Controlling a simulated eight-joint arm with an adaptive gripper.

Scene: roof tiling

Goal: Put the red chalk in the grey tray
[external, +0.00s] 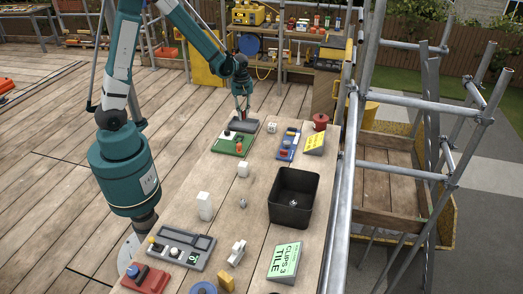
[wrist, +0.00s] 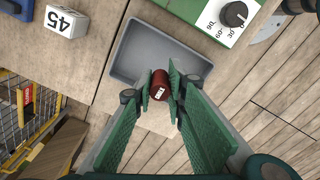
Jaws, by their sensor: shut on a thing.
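The red chalk (wrist: 159,86) is a short dark red cylinder with a white label on its end. My gripper (wrist: 160,92) is shut on it, with a green finger pressed to each side. In the wrist view the chalk overlaps the near part of the grey tray (wrist: 150,50), a shallow open tray. I cannot tell its exact height above the tray. In the external view my gripper (external: 242,113) points down at the grey tray (external: 246,126) at the far left end of the plank table. The visible tray floor is bare.
A green panel with a dial (wrist: 234,14) sits right beside the tray. A white cube marked 45 (wrist: 66,20) lies to the left in the wrist view. A black bin (external: 292,190), white blocks and a grey control panel (external: 181,246) stand nearer the camera. Scaffold poles line the table's right side.

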